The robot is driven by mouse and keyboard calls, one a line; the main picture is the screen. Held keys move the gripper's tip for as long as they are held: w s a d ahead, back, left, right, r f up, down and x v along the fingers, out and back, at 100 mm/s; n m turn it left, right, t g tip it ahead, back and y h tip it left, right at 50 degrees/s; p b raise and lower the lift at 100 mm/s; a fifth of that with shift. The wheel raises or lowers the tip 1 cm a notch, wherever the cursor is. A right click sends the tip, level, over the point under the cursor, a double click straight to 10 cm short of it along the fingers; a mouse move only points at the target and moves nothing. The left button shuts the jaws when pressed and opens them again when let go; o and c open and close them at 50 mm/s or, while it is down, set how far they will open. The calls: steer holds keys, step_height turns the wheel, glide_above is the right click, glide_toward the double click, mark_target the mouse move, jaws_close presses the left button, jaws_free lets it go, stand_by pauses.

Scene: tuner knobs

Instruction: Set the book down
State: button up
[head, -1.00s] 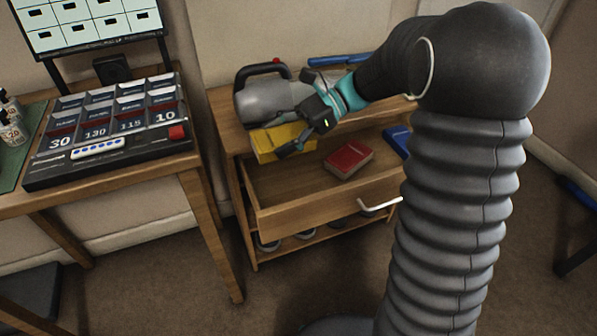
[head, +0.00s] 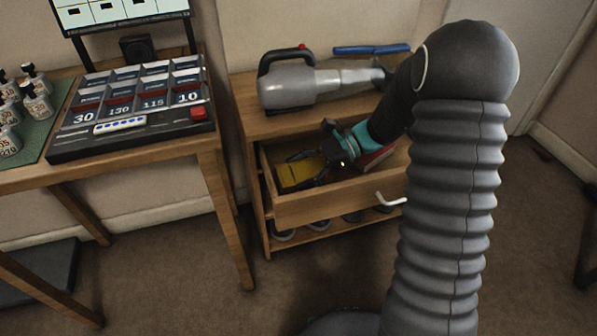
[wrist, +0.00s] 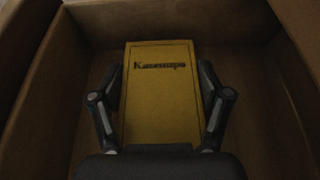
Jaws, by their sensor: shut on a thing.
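A yellow book (head: 297,174) with dark lettering on its cover is inside the open wooden drawer (head: 335,207). In the wrist view the book (wrist: 160,85) lies flat between the two fingers of my gripper (wrist: 160,105), one finger against each long side. My gripper (head: 315,160) reaches down into the drawer from the right and is shut on the book. The cover faces the wrist camera. I cannot tell whether the book's underside touches the drawer floor.
A red book (head: 374,158) is in the drawer's right part, partly behind my arm. A grey handheld vacuum (head: 305,88) and a blue strip (head: 371,49) lie on the cabinet top. The desk at left holds a panel with tiles (head: 130,112). Drawer walls surround the gripper closely.

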steer(key=shift+f, duration=0.1)
steer(key=o, duration=1.2)
steer(key=shift+o, duration=0.2)
steer(key=shift+d+r, duration=0.15)
steer(key=shift+r, duration=0.05)
steer(key=v, duration=0.7)
steer(key=shift+d, duration=0.1)
